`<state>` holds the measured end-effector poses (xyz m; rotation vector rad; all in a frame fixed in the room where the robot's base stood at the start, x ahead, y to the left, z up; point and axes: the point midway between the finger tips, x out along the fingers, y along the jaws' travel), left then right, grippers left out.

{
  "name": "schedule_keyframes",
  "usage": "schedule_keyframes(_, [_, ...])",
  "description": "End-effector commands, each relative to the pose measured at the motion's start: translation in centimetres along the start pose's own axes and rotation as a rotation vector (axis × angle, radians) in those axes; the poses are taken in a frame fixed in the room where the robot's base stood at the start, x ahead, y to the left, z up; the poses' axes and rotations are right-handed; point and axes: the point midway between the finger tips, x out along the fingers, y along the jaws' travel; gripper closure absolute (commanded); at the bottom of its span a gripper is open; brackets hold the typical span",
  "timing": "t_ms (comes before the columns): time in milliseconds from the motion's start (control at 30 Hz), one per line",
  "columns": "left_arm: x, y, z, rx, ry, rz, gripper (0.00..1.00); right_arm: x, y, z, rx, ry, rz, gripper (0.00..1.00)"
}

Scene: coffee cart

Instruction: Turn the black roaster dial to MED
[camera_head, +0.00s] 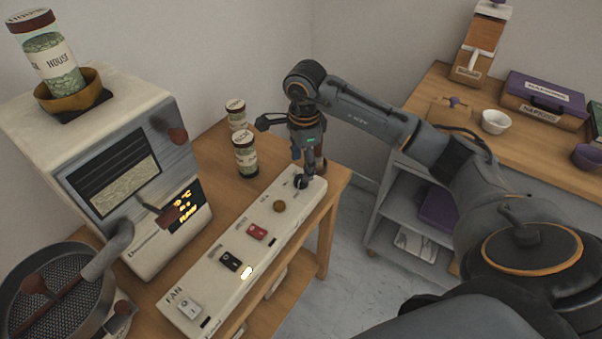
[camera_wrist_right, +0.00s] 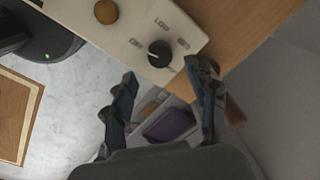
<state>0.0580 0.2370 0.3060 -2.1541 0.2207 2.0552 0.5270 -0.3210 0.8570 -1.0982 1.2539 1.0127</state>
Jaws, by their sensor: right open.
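The black roaster dial (camera_wrist_right: 159,54) sits on the end of the cream control panel (camera_wrist_right: 130,28). Three small labels surround it in the right wrist view; they are too blurred to read surely. A pale mark on the dial seems to point to the picture's left. In the head view the dial (camera_head: 301,182) shows at the panel's far end, partly covered by my right gripper (camera_head: 304,168). My right gripper (camera_wrist_right: 160,72) is open and empty, pointing down over the dial, with its fingers on either side. Contact cannot be told. My left gripper is not in view.
The panel also carries a brown knob (camera_head: 279,206), a red switch (camera_head: 257,231), a black switch (camera_head: 231,260) and a white FAN switch (camera_head: 188,306). Two jars (camera_head: 245,154) stand behind it. The roaster (camera_head: 125,180) is at left, a shelf table (camera_head: 455,115) at right.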

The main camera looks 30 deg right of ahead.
Motion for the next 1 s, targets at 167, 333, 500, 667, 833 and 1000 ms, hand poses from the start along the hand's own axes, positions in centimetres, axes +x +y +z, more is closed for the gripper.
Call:
schedule_keyframes(167, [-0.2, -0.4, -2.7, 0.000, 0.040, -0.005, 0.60, 3.2, 0.1, 0.0, 0.001, -0.001, 0.003, 0.43])
schedule_keyframes(333, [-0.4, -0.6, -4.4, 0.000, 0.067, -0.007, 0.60, 4.8, 0.0, 0.0, 0.000, -0.001, 0.000, 0.43])
schedule_keyframes(500, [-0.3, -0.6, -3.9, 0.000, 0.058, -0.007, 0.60, 5.3, 0.0, 0.0, 0.000, -0.001, 0.000, 0.43])
schedule_keyframes(667, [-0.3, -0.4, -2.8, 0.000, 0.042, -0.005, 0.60, 5.3, 0.0, 0.0, 0.000, -0.001, -0.001, 0.43])
schedule_keyframes(833, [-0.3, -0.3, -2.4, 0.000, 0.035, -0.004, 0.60, 5.3, 0.0, 0.0, 0.000, -0.001, -0.001, 0.71])
schedule_keyframes(1000, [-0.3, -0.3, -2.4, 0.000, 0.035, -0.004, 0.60, 5.3, 0.0, 0.0, 0.000, -0.001, -0.001, 0.97])
